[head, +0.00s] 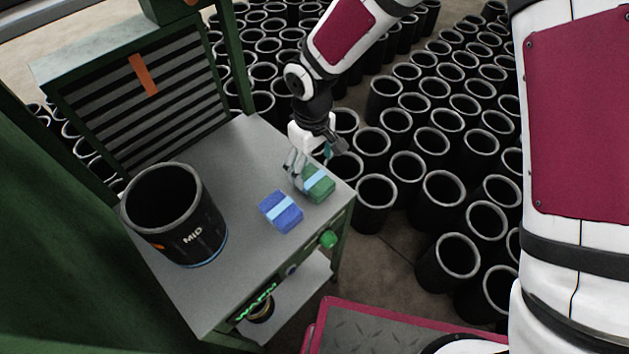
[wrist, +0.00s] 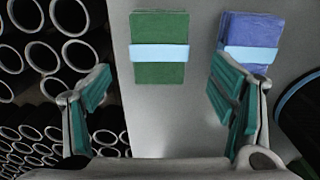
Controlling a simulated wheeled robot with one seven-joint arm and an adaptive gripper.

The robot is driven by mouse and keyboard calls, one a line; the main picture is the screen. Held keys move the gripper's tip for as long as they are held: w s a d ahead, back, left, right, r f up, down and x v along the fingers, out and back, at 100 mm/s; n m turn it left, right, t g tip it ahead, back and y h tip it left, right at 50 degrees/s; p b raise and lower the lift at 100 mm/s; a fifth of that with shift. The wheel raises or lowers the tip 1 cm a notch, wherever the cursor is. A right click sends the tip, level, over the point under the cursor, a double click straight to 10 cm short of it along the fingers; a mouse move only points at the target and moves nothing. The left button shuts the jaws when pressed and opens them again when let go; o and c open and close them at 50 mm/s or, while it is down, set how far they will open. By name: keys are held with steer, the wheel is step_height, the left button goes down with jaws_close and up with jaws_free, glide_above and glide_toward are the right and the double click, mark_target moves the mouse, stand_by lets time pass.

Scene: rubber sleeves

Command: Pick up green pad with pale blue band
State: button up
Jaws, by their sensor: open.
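The green pad with a pale blue band (head: 319,185) lies on the grey table near its right edge. In the wrist view the green pad (wrist: 159,72) lies ahead of the fingertips, between their lines. My gripper (head: 305,170) is open and empty, just above and beside the green pad in the head view. In the wrist view my gripper (wrist: 162,88) has its two teal-padded fingers wide apart. The gripper partly covers the pad's left side in the head view. I cannot tell the exact height between fingers and pad.
A blue pad with a pale blue band (head: 281,212) lies close beside the green one; in the wrist view the right finger is near this blue pad (wrist: 251,40). A black sleeve marked MID (head: 175,215) stands on the table (head: 232,262). Many black sleeves (head: 440,190) crowd the floor.

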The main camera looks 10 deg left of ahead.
mark_target(314, 179)
steer(key=shift+s+d+f+p, duration=0.1)
steer(key=shift+f+p, duration=0.1)
steer(key=shift+f, duration=1.35)
steer(key=shift+d+f+p, duration=0.1)
steer(key=shift+f+p, duration=0.1)
steer(key=shift+f, duration=1.35)
steer(key=c, duration=1.4)
steer(key=shift+o, duration=0.2)
steer(key=shift+r, duration=0.85)
steer(key=shift+s+d+r+b, duration=0.1)
steer(key=shift+s+r+b, duration=0.05)
steer(key=shift+r, duration=0.4)
steer(key=shift+s+d+r+b, duration=0.1)
steer(key=shift+s+r+b, duration=0.05)
steer(key=shift+r, duration=0.35)
steer(key=s+d, duration=0.3)
steer(key=s, duration=0.4)
steer(key=s+d+r+b, duration=0.1)
steer(key=s+d, duration=0.2)
steer(key=s, duration=0.4)
steer(key=shift+r, duration=0.15)
